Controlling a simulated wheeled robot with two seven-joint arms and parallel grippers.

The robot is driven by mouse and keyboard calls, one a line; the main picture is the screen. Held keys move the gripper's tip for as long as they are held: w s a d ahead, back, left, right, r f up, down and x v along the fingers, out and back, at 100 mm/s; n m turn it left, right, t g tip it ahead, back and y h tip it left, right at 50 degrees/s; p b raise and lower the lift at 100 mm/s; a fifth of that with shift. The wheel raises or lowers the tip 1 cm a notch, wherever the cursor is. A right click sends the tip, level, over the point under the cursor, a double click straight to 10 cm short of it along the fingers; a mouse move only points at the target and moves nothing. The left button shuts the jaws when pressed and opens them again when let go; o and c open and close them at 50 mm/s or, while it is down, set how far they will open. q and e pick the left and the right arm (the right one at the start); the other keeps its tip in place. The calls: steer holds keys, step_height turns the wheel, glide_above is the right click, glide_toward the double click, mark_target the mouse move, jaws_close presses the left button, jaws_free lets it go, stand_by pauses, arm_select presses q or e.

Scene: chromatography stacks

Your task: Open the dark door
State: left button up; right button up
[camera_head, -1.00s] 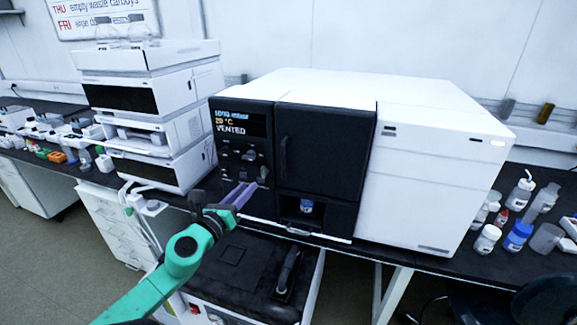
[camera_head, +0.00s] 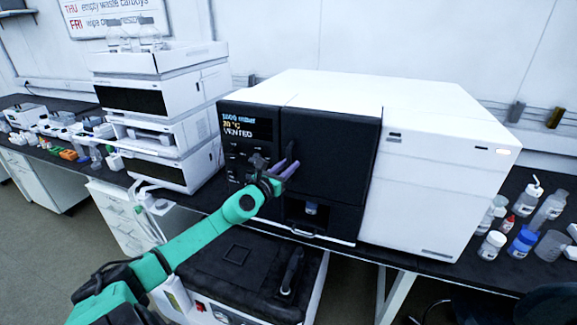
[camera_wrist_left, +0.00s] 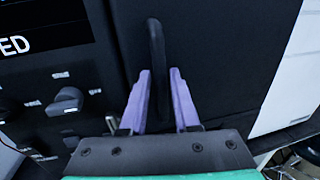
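The dark door (camera_head: 331,156) is a black panel on the front of the large white instrument, and it is closed. Its upright black handle (camera_head: 290,151) runs along the door's left side. My left gripper (camera_head: 289,168) is at the lower part of this handle. In the left wrist view the two purple fingers (camera_wrist_left: 162,85) are apart, with the handle (camera_wrist_left: 156,48) standing between them. A gap shows beside the handle, so the fingers do not look closed on it. My right gripper is not in view.
A control panel with knobs (camera_head: 246,150) is left of the door, close to my gripper. Below the door is a recess holding a small vial (camera_head: 311,208). Bottles (camera_head: 522,241) stand on the bench at right. A stacked white instrument (camera_head: 160,110) stands at left.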

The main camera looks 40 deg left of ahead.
arm_select(q)
steer(key=shift+w, duration=0.15)
jaws_close()
stand_by(1.4)
